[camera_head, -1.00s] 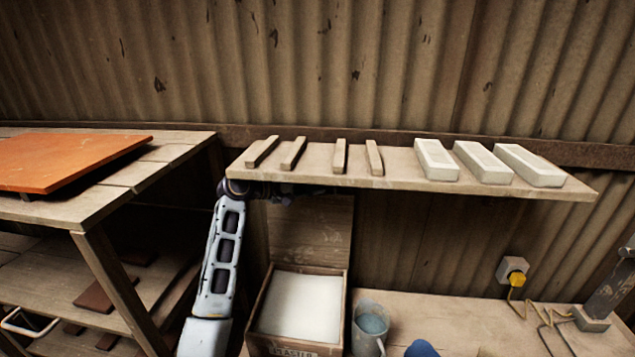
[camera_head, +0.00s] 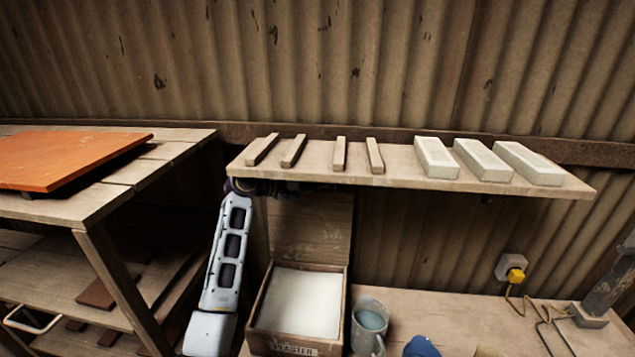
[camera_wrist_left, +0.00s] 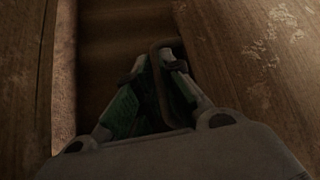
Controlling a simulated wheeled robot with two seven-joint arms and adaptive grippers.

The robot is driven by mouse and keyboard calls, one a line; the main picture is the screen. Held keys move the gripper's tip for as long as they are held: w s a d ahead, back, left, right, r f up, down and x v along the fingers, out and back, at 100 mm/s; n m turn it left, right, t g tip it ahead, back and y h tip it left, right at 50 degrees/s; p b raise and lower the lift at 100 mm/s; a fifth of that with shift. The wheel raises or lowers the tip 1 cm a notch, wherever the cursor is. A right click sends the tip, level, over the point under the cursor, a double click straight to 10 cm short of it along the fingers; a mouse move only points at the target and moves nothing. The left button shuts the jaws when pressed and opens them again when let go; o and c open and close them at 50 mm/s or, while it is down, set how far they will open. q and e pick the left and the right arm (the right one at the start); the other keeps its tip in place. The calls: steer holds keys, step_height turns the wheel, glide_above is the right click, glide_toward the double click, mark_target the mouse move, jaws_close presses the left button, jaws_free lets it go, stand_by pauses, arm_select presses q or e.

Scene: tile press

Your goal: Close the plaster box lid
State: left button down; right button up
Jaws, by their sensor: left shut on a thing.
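The plaster box (camera_head: 297,345) is a wooden crate of white plaster on the bench, with "PLASTER" lettering on its front. Its lid (camera_head: 312,232) stands open, upright at the back of the box, and its top edge is under the shelf. My left arm comes up left of the box, and the left gripper is mostly hidden under the shelf near the lid's top. In the left wrist view the left gripper (camera_wrist_left: 160,70) is shut on a dark loop-shaped handle, with wood on either side. My right gripper is not in view.
A shelf (camera_head: 400,180) with wooden strips and white blocks (camera_head: 482,160) hangs low over the lid. A grey cup (camera_head: 369,325) stands right of the box, close to it. A wooden rack with an orange board (camera_head: 65,158) is at left.

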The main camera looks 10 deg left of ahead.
arm_select(q)
steer(key=shift+s, duration=0.15)
steer(key=s+f+m+t+h+b, duration=0.1)
steer(key=s+f+m+b, duration=0.1)
steer(key=s+b, duration=0.5)
steer(key=s+f+m+t+h+b, duration=0.1)
steer(key=s+m+t+h+b, duration=0.1)
steer(key=s+b, duration=0.5)
steer(key=s+m, duration=0.1)
steer(key=s, duration=0.2)
steer(key=shift+s+f, duration=0.25)
steer(key=shift+f, duration=0.1)
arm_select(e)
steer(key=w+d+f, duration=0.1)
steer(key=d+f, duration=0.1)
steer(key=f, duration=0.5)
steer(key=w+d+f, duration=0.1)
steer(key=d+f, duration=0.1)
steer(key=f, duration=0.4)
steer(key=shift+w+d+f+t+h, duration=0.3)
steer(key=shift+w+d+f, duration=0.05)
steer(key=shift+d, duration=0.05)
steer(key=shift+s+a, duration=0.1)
